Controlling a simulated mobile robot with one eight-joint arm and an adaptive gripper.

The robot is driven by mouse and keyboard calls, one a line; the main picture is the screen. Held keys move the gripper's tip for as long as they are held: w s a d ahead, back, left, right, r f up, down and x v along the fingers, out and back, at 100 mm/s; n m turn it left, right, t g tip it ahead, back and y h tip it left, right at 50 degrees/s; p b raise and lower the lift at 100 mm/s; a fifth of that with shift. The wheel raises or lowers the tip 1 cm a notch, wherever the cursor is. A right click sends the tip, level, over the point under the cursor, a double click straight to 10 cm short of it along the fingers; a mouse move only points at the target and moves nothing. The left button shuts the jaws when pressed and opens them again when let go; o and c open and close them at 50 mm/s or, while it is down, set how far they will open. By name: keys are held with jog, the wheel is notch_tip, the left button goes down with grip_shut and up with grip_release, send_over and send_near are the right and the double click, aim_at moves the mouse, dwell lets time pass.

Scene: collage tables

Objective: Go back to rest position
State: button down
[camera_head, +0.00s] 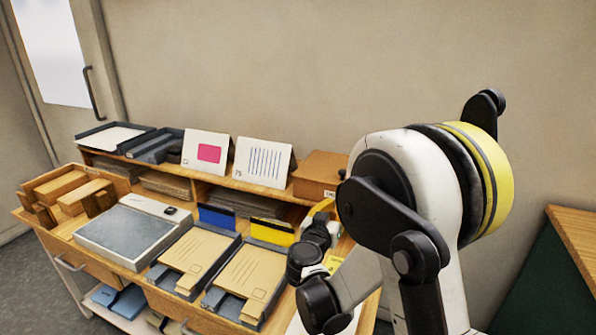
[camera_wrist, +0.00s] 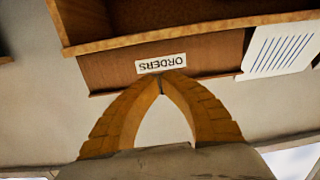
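My gripper (camera_wrist: 161,80) shows in the wrist view with its two yellow-brown fingers curved together and their tips meeting. Nothing shows between them. The tips overlap the lower edge of a white ORDERS label (camera_wrist: 161,63) on a brown box (camera_wrist: 108,72); I cannot tell if they touch it. The label appears upside down. In the head view the box (camera_head: 319,170) sits at the right end of the desk's upper shelf. My arm rises at the right and hides most of the gripper there.
The wooden desk (camera_head: 75,225) holds a grey flat device (camera_head: 125,235), trays with tan envelopes (camera_head: 200,250) and several wooden blocks. Two white cards, one with a pink patch (camera_head: 207,152) and one with blue stripes (camera_head: 262,160), stand on the shelf. A green-sided table (camera_head: 545,280) stands at right.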

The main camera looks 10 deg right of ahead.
jog(key=s+d+r+n+g+y, duration=0.25)
jog(key=s+g, duration=0.25)
jog(key=s, duration=0.7)
jog(key=s+a+f+n+g+y, duration=0.1)
jog(key=s+a+n+y, duration=0.1)
jog(key=s, duration=0.7)
jog(key=s+a+f+n+g+y, duration=0.1)
jog(key=s+a+y, duration=0.4)
jog(key=s, duration=0.5)
jog(key=shift+s+a+n, duration=0.2)
jog(key=shift+a+n, duration=0.15)
jog(key=shift+a, duration=0.1)
